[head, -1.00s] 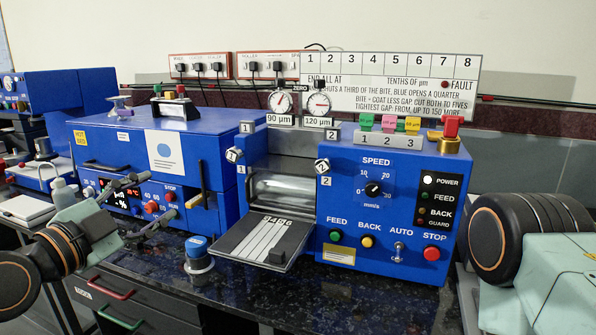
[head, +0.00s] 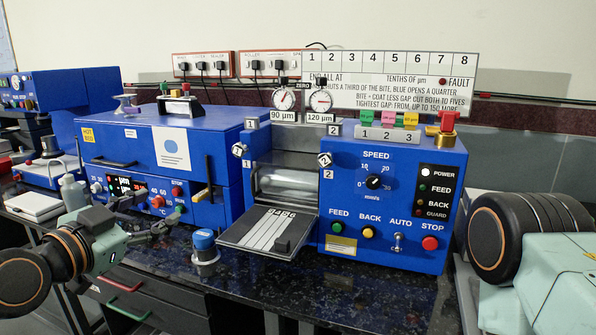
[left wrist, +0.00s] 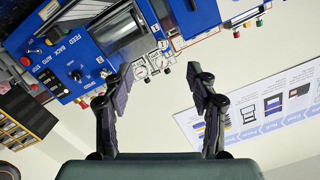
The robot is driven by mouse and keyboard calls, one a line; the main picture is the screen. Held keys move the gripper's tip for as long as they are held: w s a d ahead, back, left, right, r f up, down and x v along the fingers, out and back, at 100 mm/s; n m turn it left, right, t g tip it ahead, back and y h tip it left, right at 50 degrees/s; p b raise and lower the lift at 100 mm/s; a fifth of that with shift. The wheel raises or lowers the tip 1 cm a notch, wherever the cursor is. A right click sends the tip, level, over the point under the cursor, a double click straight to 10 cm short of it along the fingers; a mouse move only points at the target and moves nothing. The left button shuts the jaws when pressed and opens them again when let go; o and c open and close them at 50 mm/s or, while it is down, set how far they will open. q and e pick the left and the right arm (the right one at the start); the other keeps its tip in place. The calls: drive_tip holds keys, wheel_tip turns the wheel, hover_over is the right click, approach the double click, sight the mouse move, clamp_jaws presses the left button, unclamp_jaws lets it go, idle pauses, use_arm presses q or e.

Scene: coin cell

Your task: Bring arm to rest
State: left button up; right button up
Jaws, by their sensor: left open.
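My left arm comes in from the left in the head view. Its left gripper (head: 158,212) is open and empty, with dark fingers spread in front of the blue oven-like box (head: 130,148). The left wrist view shows the two fingers apart with nothing between them (left wrist: 160,78). My right arm (head: 555,265) shows at the right edge as a pale green link and a dark round joint. Its gripper is out of the picture.
A blue roller machine (head: 390,200) with buttons stands at the middle right, its dark feed plate (head: 235,232) sticking out in front. A blue-capped knob (head: 204,241) stands on the dark countertop (head: 350,285) beside the plate. A bottle (head: 73,192) stands behind my left arm.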

use_arm(q)
drive_tip(key=s+f+n+g+y, duration=0.2)
drive_tip(key=s+f+n+g, duration=0.3)
drive_tip(key=f, duration=0.8)
drive_tip(key=s+f+n+g+y, duration=0.1)
drive_tip(key=s+f+n+g, duration=0.4)
drive_tip(key=f, duration=0.8)
drive_tip(key=s+f+g, duration=0.2)
drive_tip(key=s+f, duration=0.3)
drive_tip(key=s, duration=0.3)
drive_tip(key=s+d+f+g+y, duration=0.1)
drive_tip(key=s+f+g, duration=0.1)
drive_tip(key=s+f, duration=0.3)
drive_tip(key=s+f+m+g+y, duration=0.1)
drive_tip(key=s+f, duration=0.4)
drive_tip(key=s, duration=0.7)
drive_tip(key=shift+s+d+f+g, duration=0.2)
drive_tip(key=shift+f+g, duration=0.1)
drive_tip(key=shift+g, duration=0.2)
